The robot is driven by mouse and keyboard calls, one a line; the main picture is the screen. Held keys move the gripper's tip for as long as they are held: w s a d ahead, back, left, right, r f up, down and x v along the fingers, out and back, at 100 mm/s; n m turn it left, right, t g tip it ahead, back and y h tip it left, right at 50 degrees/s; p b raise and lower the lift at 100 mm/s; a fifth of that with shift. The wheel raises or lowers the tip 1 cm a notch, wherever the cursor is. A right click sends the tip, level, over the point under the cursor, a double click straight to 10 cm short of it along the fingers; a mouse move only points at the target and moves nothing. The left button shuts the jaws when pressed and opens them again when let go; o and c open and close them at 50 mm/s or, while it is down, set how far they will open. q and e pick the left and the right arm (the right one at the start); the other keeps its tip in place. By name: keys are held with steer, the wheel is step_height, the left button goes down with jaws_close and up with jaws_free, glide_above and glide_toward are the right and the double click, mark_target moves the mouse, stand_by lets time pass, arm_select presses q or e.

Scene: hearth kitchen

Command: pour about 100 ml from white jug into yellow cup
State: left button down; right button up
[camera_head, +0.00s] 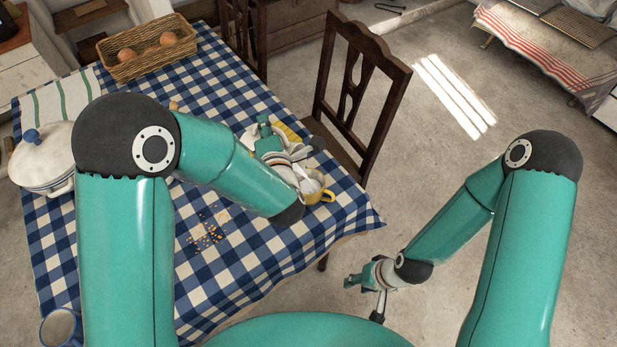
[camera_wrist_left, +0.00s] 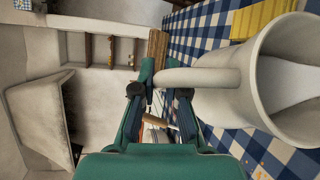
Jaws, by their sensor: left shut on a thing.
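The white jug (camera_wrist_left: 212,100) fills the right of the left wrist view, its mouth facing the right edge and a pale surface visible inside. My left gripper (camera_wrist_left: 156,92) is shut on its handle. In the head view this gripper (camera_head: 271,140) is over the table's right part, and the jug is mostly hidden by my wrist and arm. The yellow cup (camera_head: 326,196) stands near the table's right edge, just beside the jug's end. I cannot tell the jug's exact tilt or whether liquid is flowing. My right gripper (camera_head: 366,291) is open and empty, low off the table.
A yellow ridged thing (camera_head: 289,132) lies behind my left gripper. The checked tablecloth (camera_head: 250,262) has crumbs (camera_head: 208,232) on it. A wicker basket (camera_head: 148,48), a white lidded pot (camera_head: 44,158) and a mug (camera_head: 61,327) stand leftward. A wooden chair (camera_head: 361,75) is at the table's right.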

mark_target(251, 133)
arm_select(q)
steer(key=shift+n+g+h, duration=0.5)
steer(key=shift+n+g, duration=0.2)
steer(key=w+a+f, duration=0.2)
steer(key=a, duration=0.1)
steer(key=shift+w+a+f+b, duration=0.15)
steer(key=shift+a+b, duration=0.05)
steer(key=shift+b, duration=0.2)
steer(key=shift+d, duration=0.15)
steer(key=shift+g, duration=0.3)
steer(key=shift+a+f+n+h, duration=0.1)
steer(key=shift+a+n+h, duration=0.2)
steer(key=shift+a+n, duration=0.15)
steer(key=shift+w+a+f, duration=0.15)
steer(key=shift+w+a, duration=0.05)
steer(key=shift+w, duration=0.1)
steer(key=shift+s+g, duration=0.1)
steer(key=shift+g, duration=0.2)
arm_select(e)
steer(key=shift+w+a+r, duration=0.2)
steer(key=shift+w+r, duration=0.1)
steer(key=shift+w, duration=0.4)
